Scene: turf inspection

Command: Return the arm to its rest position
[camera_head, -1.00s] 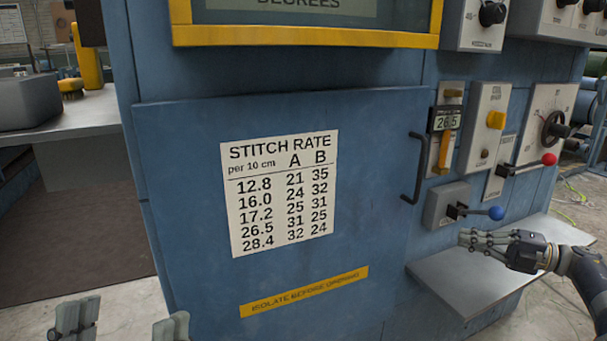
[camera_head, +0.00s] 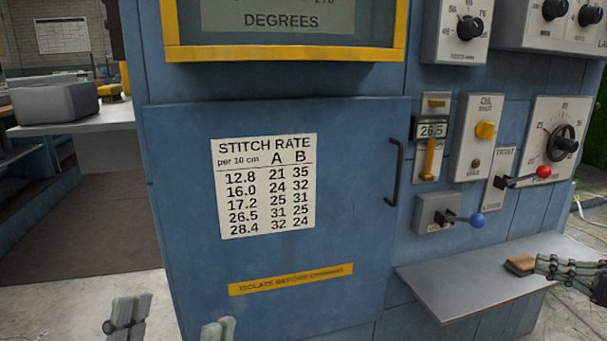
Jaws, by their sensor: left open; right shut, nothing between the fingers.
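My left gripper (camera_head: 171,322) shows only as two grey finger ends at the bottom left edge. They are spread wide apart with nothing between them, in front of the blue cabinet. The rest of that arm is out of view. My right gripper (camera_head: 568,270) reaches in from the right edge, over the right end of the grey shelf (camera_head: 465,285). Its fingers point left and are shut with nothing held.
The blue cabinet (camera_head: 362,225) fills the middle and carries a stitch rate chart (camera_head: 265,187) and a black handle (camera_head: 394,172). A red-knob lever (camera_head: 543,171) and a blue-knob lever (camera_head: 477,220) stick out above the shelf. A side table (camera_head: 75,126) stands at left.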

